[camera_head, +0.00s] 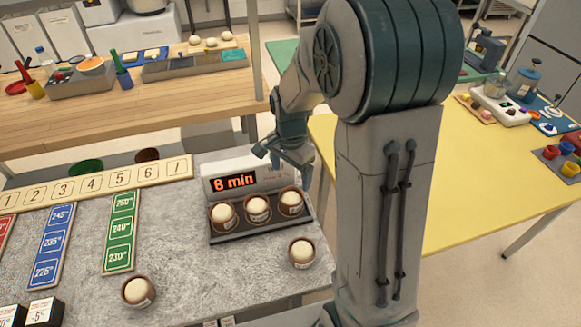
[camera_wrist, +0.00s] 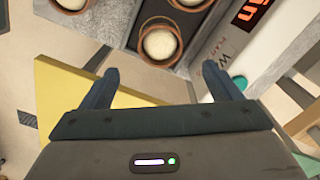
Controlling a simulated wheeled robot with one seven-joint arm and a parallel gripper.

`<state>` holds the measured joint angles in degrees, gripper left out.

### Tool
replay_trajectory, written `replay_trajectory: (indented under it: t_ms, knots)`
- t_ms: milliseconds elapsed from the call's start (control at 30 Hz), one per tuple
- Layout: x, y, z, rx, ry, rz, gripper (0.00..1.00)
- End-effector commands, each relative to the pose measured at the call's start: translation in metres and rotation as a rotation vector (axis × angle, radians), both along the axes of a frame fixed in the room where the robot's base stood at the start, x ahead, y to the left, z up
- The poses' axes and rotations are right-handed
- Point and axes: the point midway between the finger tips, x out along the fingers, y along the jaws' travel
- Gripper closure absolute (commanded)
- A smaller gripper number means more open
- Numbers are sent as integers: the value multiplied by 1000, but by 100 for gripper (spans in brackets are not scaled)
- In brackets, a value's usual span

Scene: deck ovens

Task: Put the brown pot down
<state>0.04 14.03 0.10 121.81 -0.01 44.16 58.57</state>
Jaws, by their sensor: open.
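Several brown pots with pale round tops are in view. Three stand in a row in a dark tray (camera_head: 228,238) below the "8 min" display (camera_head: 234,182): a left pot (camera_head: 223,227), a middle pot (camera_head: 258,221) and a right pot (camera_head: 291,215). Another brown pot (camera_head: 302,266) stands on the grey counter right of the tray, and one (camera_head: 138,304) at the front. My gripper (camera_head: 278,152) is open and empty, above the display's right end. In the wrist view, my open fingers (camera_wrist: 160,70) point toward a pot (camera_wrist: 144,50) in the tray, with a gap. Which pot the task means cannot be told.
A numbered board (camera_head: 95,183) lies along the counter's back. Blue (camera_head: 54,244) and green (camera_head: 119,232) temperature strips lie on the left. Small black boxes (camera_head: 42,312) stand at front left. The counter's middle is clear. A yellow table (camera_head: 470,190) is to the right.

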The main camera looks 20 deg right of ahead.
Motion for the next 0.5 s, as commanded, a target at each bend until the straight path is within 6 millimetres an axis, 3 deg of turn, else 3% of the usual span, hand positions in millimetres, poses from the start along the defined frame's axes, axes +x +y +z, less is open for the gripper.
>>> replay_trajectory:
  t_ms: [267,500]
  knots:
    - [-8,0,27,0,-17,49,16]
    - [-56,0,76,-18,-107,349,16]
